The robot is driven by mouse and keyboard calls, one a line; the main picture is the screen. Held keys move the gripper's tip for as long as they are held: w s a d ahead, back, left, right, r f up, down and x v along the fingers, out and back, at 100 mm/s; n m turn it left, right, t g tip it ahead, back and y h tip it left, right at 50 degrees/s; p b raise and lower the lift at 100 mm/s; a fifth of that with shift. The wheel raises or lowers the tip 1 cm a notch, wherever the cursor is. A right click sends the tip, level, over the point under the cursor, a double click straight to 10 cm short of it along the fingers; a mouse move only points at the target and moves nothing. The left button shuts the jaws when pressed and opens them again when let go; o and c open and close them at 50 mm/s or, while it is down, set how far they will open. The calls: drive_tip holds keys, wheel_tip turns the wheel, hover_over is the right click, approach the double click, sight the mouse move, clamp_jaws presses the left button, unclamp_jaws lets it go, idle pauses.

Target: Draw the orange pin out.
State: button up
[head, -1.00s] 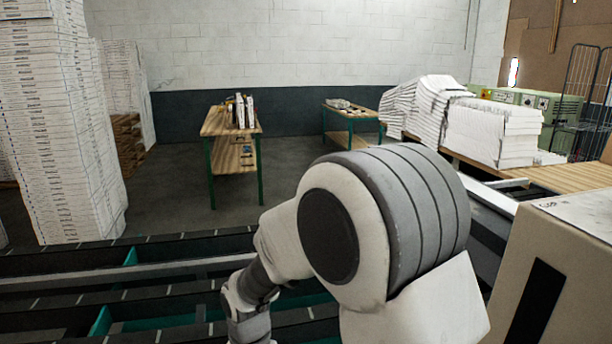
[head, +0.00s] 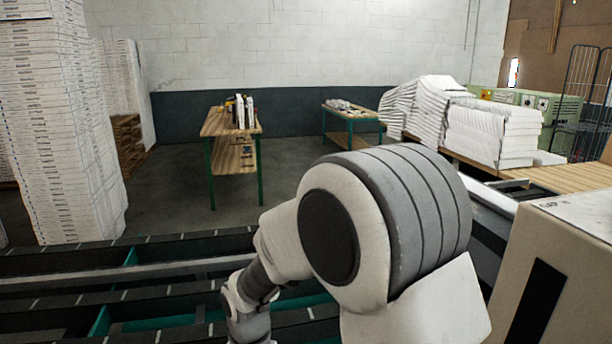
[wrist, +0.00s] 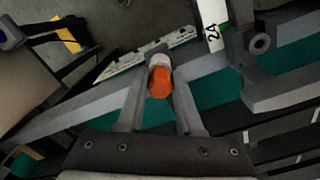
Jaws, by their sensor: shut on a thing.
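The orange pin (wrist: 160,82) shows in the wrist view between the fingertips of my gripper (wrist: 158,90). The gripper is shut on its orange head. A pale round collar (wrist: 157,59) lies just beyond the orange part, at a grey metal bar (wrist: 95,100) that crosses the view. How deep the pin sits is hidden. The head view shows my arm in front, but neither the gripper nor the pin.
In the wrist view, a white label marked "24" (wrist: 211,22) and a grey bracket with a round boss (wrist: 260,43) lie at upper right. In the head view, dark rails with green parts (head: 100,322) run across the front; a cream box (head: 570,270) stands at right.

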clamp_jaws()
idle(0.8)
drive_tip(key=shift+r, duration=0.15)
drive_tip(key=shift+r+p, duration=2.1)
drive_tip(key=shift+r, duration=0.75)
wheel_tip(320, 180, up, 9)
drive_tip(key=p, duration=0.6)
